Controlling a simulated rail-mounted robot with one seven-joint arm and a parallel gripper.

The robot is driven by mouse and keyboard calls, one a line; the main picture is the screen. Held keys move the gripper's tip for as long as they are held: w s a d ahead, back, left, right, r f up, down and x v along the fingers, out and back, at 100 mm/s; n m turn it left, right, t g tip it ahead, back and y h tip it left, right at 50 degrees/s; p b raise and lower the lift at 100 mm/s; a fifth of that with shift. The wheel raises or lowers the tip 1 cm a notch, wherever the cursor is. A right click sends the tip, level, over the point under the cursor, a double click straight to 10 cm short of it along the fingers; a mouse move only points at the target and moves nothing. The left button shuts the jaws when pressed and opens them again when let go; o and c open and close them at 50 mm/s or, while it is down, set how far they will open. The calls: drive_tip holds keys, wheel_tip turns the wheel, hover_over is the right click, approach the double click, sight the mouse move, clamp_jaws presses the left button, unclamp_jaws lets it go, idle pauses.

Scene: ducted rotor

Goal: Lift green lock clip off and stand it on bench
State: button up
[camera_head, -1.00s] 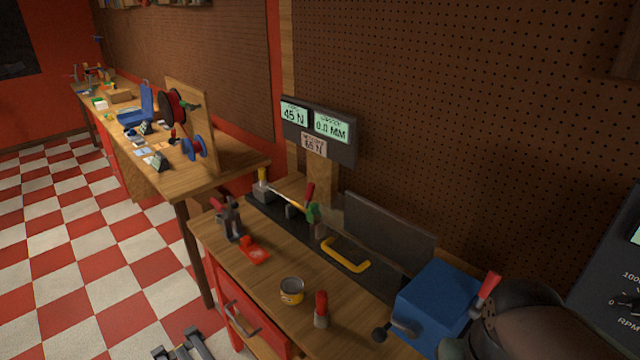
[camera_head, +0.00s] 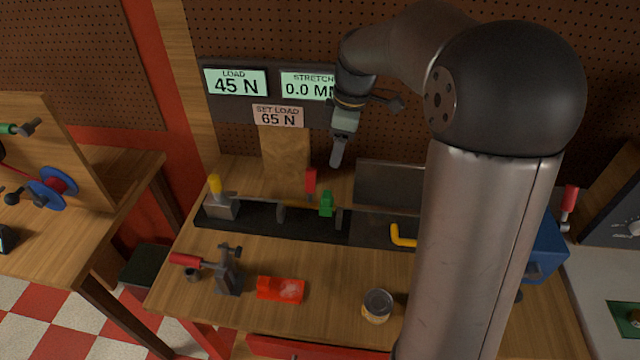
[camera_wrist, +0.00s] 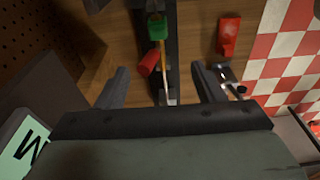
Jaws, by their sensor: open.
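The green lock clip (camera_head: 326,203) sits on the rod of the black bench fixture (camera_head: 300,226), right of a red-handled part (camera_head: 310,181). In the wrist view the green clip (camera_wrist: 156,28) is near the top, ahead of the fingers, with the red part (camera_wrist: 149,64) closer. My gripper (camera_head: 337,152) is above and behind the fixture, pointing down. In the wrist view its two fingers (camera_wrist: 160,84) are spread with nothing between them. The gripper is apart from the clip. The wooden bench (camera_head: 200,275) has bare top at the front.
A red-handled clamp (camera_head: 228,270), a red block (camera_head: 280,289) and a can (camera_head: 377,305) stand in front of the fixture. A grey panel (camera_head: 388,183) and the load display (camera_head: 235,83) stand behind it. A yellow handle (camera_head: 402,237) lies to the right. My arm hides part of the bench.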

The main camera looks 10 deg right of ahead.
sight(327, 194)
drive_tip(key=f+b, duration=0.2)
drive_tip(key=f, duration=0.2)
drive_tip(key=w+a+f+b, duration=0.1)
drive_tip(key=f+b, duration=0.2)
drive_tip(key=f, duration=0.1)
drive_tip(key=f+b, duration=0.2)
drive_tip(key=f, duration=0.2)
drive_tip(key=shift+w+a+f, duration=0.1)
drive_tip(key=shift+w+a, duration=0.05)
drive_tip(key=shift+a, duration=0.25)
wheel_tip(327, 194, down, 5)
drive_tip(key=b, duration=0.4)
drive_tip(key=shift+a+f, duration=0.15)
drive_tip(key=c, duration=1.1)
